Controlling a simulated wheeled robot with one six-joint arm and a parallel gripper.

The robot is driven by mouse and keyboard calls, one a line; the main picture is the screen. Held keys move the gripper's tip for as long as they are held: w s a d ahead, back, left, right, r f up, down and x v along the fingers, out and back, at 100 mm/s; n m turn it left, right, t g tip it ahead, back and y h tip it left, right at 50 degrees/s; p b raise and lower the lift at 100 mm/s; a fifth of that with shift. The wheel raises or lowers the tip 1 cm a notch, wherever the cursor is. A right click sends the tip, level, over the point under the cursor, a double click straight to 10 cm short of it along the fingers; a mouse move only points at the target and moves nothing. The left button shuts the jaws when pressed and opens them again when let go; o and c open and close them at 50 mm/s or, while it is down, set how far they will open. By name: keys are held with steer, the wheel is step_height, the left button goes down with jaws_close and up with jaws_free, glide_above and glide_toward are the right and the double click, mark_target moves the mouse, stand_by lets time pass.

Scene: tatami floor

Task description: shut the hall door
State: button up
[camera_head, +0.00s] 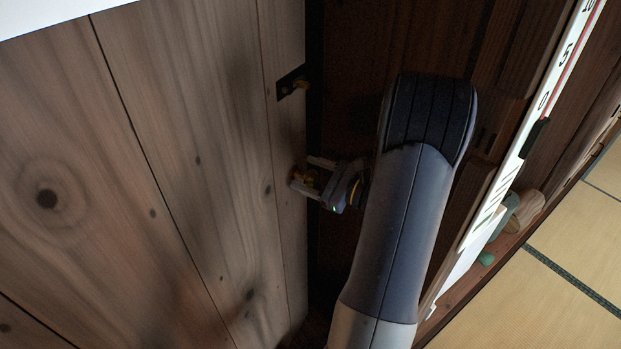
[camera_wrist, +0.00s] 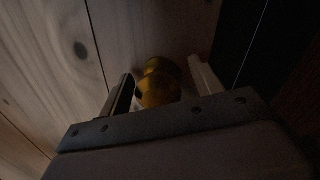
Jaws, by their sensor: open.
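The hall door (camera_head: 215,150) is a pale wooden plank door filling the left of the head view; its planks also show in the wrist view (camera_wrist: 135,35). A dark gap runs along its right edge, so it looks ajar; how far I cannot tell. A brass knob (camera_head: 309,179) sits near that edge. My gripper (camera_head: 302,173) is open at the knob, one finger on each side of it. In the wrist view the round brass knob (camera_wrist: 160,82) lies between the two fingers. Whether either finger touches it I cannot tell.
A dark plate with a small brass piece (camera_head: 292,83) is on the door edge above the knob. Dark wood panelling (camera_head: 350,50) stands right of the gap. A white board with numbers (camera_head: 545,95) leans beyond my arm. Tatami floor (camera_head: 570,240) is clear at lower right.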

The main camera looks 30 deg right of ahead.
glide_toward(292, 140)
steer(key=x, duration=0.5)
steer(key=shift+w+r+p, duration=0.1)
steer(key=shift+w+p, duration=0.05)
steer(key=shift+p, duration=0.15)
steer(key=s+d+f+n+h+b, duration=0.15)
steer(key=s+f+n+h, duration=0.25)
steer(key=s+f+h, duration=0.45)
steer(key=w+y, duration=0.1)
steer(key=w, duration=0.1)
steer(key=w+a, duration=0.1)
steer(key=w, duration=0.2)
steer(key=w+a+f+y, duration=0.1)
steer(key=w, duration=0.2)
steer(key=shift+w+g+y, duration=0.1)
steer(key=shift+g+y, duration=0.25)
steer(key=shift+g, duration=0.05)
